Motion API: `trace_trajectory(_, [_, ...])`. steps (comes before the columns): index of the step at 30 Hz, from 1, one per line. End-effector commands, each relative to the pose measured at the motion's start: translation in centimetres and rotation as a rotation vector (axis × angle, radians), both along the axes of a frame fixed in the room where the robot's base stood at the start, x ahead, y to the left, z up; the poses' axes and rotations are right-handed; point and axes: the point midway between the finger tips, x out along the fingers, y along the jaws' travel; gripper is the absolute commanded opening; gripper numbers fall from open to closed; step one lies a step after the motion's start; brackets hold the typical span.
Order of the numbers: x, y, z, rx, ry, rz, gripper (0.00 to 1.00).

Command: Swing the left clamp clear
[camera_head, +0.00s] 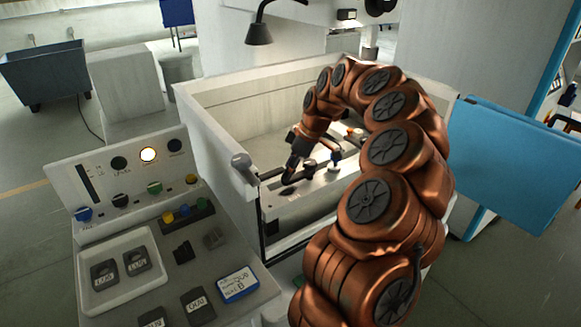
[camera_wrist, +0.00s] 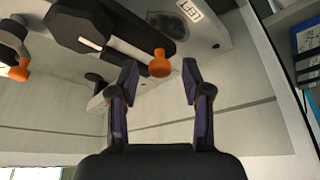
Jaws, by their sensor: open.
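The left clamp shows in the wrist view as a dark arm (camera_wrist: 143,50) with an orange knob (camera_wrist: 160,65) at its end. A tilted label reading LEFT (camera_wrist: 189,9) is beside it on the pale bar. My gripper (camera_wrist: 160,78) is open, with one finger on each side of the knob and a gap to both. Nothing is held. In the head view my gripper (camera_head: 291,172) is low inside the machine tank, at the left part of the work bar; it hides much of the clamp there.
A second orange knob (camera_wrist: 20,70) shows at the left in the wrist view. The tank's pale walls (camera_head: 215,135) surround the work area. A control console (camera_head: 140,215) with buttons and loose blocks stands at the left, and a blue door (camera_head: 515,165) at the right.

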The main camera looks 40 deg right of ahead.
Motion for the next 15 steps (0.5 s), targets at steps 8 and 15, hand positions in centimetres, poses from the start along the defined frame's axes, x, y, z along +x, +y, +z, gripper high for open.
trace_trajectory(8, [-0.01, 0.01, 0.02, 0.0, 0.0, 0.0, 0.21])
trace_trajectory(15, [-0.01, 0.01, 0.02, 0.0, 0.0, 0.0, 0.0])
